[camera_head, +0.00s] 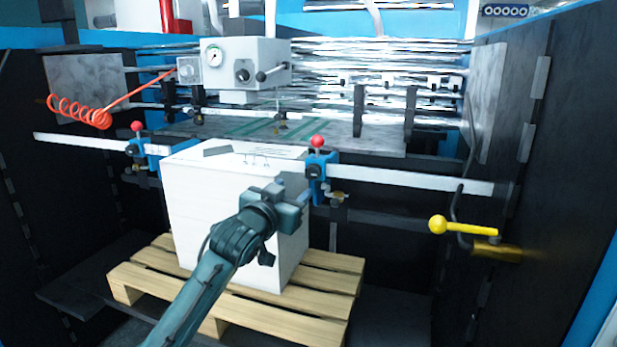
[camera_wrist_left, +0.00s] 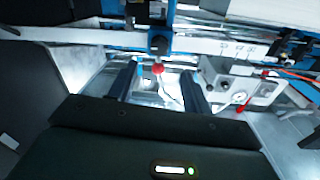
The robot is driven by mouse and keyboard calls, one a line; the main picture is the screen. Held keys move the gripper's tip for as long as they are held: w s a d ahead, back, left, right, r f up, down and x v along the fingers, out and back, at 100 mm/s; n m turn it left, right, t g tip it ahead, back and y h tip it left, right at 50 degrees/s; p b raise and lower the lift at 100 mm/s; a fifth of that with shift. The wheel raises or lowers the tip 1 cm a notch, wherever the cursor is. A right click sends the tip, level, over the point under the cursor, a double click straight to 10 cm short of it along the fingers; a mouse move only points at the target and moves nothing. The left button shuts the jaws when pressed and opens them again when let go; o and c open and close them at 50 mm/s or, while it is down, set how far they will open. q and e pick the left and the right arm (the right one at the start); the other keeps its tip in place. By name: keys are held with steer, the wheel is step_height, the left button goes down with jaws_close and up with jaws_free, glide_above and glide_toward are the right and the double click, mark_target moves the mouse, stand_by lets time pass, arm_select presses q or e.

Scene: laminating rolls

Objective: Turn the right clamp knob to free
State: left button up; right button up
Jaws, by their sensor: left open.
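The right clamp (camera_head: 320,172) is a blue block on the white horizontal rail, with a red ball knob (camera_head: 317,141) standing on top. My left gripper (camera_head: 298,188) is just below and left of this clamp, in front of the white stack. In the left wrist view the red knob (camera_wrist_left: 158,69) shows between my two dark, spread fingers (camera_wrist_left: 158,84), and beyond them. The gripper is open and holds nothing; I see no contact with the knob. The left clamp (camera_head: 138,149) has a similar red knob (camera_head: 137,126). My right gripper is not in view.
The white stack (camera_head: 190,215) stands on a wooden pallet (camera_head: 325,283) behind my arm. The white rail (camera_head: 420,179) runs across the front. A yellow-handled lever (camera_head: 465,228) sticks out at right. A grey gauge box (camera_head: 245,65) and coiled orange hose (camera_head: 80,111) are above.

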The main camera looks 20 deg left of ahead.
mark_target(311, 175)
arm_select(q)
steer(key=w, duration=0.6)
steer(key=w+d+p, duration=0.1)
steer(key=w, duration=0.2)
steer(key=shift+c, duration=0.2)
steer(key=c, duration=0.9)
